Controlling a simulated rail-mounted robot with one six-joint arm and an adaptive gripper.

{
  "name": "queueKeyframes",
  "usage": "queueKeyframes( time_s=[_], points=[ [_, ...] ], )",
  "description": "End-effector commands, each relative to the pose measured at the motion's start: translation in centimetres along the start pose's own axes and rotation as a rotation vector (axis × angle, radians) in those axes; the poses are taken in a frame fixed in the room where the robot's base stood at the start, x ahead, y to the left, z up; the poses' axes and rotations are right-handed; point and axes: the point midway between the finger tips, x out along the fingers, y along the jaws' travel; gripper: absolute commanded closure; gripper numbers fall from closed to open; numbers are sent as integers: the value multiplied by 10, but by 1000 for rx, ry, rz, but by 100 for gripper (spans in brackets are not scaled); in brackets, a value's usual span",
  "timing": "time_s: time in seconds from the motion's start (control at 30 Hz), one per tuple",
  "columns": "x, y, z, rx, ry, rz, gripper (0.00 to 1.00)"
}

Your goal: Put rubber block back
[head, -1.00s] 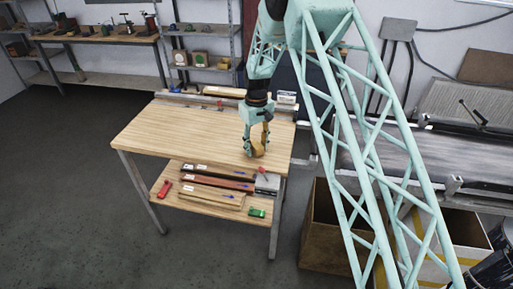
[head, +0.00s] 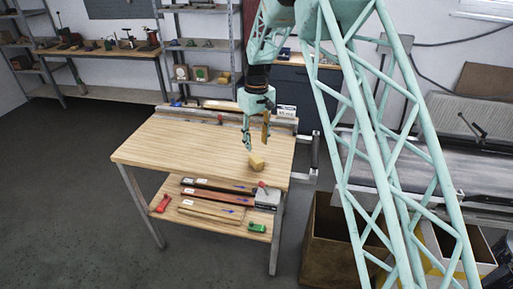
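A small tan-yellow block (head: 256,164), which looks like the rubber block, rests on the wooden tabletop (head: 190,145) near its front right part. My gripper (head: 256,143) hangs just above and behind it in the picture, fingers pointing down. The fingers are spread apart with nothing between them. The block is apart from the fingers and fully in view.
The lower shelf holds long dark and wooden bars (head: 215,198), a red clamp (head: 163,203), a green item (head: 257,228) and a grey box (head: 267,198). A rail (head: 200,115) runs along the table's back. The left tabletop is clear. A cardboard box (head: 332,240) stands at right.

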Motion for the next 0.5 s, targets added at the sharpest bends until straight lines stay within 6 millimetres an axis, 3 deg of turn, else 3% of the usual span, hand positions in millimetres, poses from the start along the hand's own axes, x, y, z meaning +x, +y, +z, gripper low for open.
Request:
queueKeyframes(
  time_s=[0.5],
  points=[
    [-9, 0, 0, 0, 1, 0, 62]
  ],
)
